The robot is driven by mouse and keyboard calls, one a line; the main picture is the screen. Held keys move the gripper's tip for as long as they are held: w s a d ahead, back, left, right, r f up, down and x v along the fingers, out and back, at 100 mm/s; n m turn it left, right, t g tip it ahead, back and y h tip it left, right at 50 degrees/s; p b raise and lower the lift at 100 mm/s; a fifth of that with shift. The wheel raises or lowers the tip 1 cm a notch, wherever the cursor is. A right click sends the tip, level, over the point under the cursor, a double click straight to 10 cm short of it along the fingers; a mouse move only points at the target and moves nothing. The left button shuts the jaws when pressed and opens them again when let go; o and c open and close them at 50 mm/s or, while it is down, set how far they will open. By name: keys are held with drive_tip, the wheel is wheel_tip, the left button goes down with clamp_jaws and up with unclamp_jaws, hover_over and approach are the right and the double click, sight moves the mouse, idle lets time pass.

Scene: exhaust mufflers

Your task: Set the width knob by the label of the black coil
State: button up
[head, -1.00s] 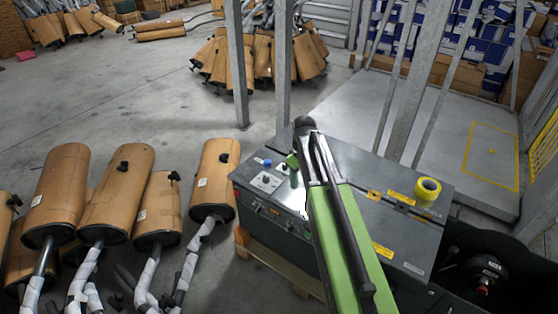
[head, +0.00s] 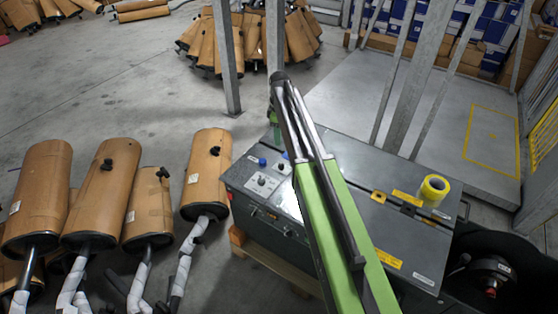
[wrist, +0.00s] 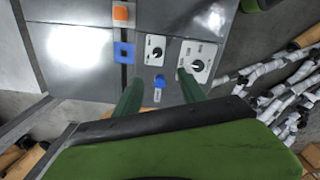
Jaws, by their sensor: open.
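The grey machine (head: 340,190) has a panel with two black knobs on white plates. In the wrist view one knob (wrist: 156,51) is on a smaller plate, and another (wrist: 197,65) is on a larger plate to its right. Their lettering is too small to read, so I cannot tell which is the width knob. My gripper (wrist: 160,77) is open and empty, its green fingers pointing at the panel around a blue knob or button (wrist: 159,81). A black coil-like round part (head: 485,282) at the right bears a small white label (head: 497,265), unreadable here.
A yellow tape roll (head: 433,188) lies on the machine top. Metal posts (head: 415,80) stand behind it. Wrapped mufflers (head: 105,195) stand on the floor to the left. A blue square (wrist: 123,52) and an orange square (wrist: 121,13) sit along a dark slot.

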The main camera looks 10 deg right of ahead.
sight(282, 165)
drive_tip(key=f+b, duration=1.1)
drive_tip(key=d+f+b, duration=0.1)
drive_tip(key=f+b, duration=0.5)
drive_tip(key=shift+d+f, duration=0.1)
drive_tip(key=shift+f, duration=0.1)
drive_tip(key=shift+r, duration=0.1)
